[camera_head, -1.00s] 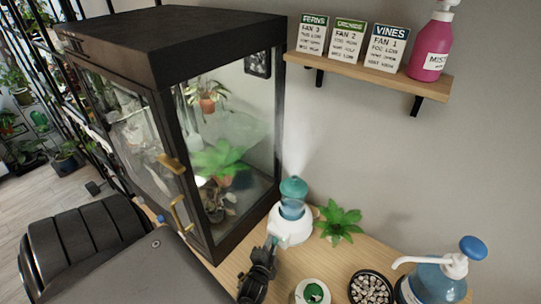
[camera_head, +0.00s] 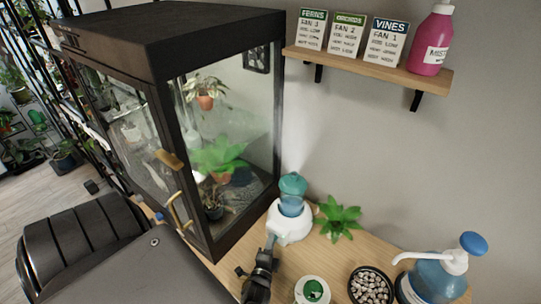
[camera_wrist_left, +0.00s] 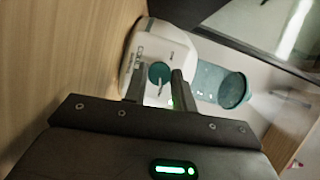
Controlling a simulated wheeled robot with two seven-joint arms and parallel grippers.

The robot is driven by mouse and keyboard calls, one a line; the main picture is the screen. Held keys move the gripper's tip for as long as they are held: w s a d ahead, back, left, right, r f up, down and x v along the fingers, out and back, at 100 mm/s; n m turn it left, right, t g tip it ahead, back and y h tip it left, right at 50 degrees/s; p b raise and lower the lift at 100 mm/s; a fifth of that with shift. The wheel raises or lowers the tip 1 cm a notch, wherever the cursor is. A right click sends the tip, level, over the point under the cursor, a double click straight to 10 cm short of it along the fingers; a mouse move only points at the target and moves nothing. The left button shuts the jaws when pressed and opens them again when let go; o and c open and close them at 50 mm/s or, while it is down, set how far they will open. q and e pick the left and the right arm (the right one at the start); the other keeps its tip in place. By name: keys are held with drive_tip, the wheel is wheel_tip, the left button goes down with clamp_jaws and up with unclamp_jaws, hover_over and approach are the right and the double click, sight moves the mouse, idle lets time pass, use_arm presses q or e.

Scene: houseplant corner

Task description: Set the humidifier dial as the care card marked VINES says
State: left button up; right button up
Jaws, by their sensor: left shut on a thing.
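The humidifier (camera_head: 288,227) has a white base and a teal top and stands on the wooden table beside the glass cabinet, with mist rising from it. Its round teal dial (camera_wrist_left: 160,72) shows in the left wrist view, with a pale pointer line. My left gripper (camera_head: 271,243) is at the front of the base, its fingers shut on the dial from both sides. The VINES card (camera_head: 384,42) stands rightmost of three on the shelf. It reads FAN 1 and appears to read FOG LOW; its lower lines are too small to read. My right gripper is out of view.
A green plant (camera_head: 340,217) sits close to the humidifier's right. A green-topped pot (camera_head: 312,291), a bowl of pebbles (camera_head: 371,286) and a blue pump bottle (camera_head: 440,277) stand in front. The glass cabinet (camera_head: 228,235) borders the left. A pink bottle (camera_head: 432,45) stands on the shelf.

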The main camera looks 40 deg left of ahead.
use_arm(q)
drive_tip(key=o, duration=1)
drive_tip(key=b+v, duration=0.2)
drive_tip(key=v, duration=0.8)
drive_tip(key=shift+s+d, duration=0.25)
drive_tip(key=shift+s, duration=0.05)
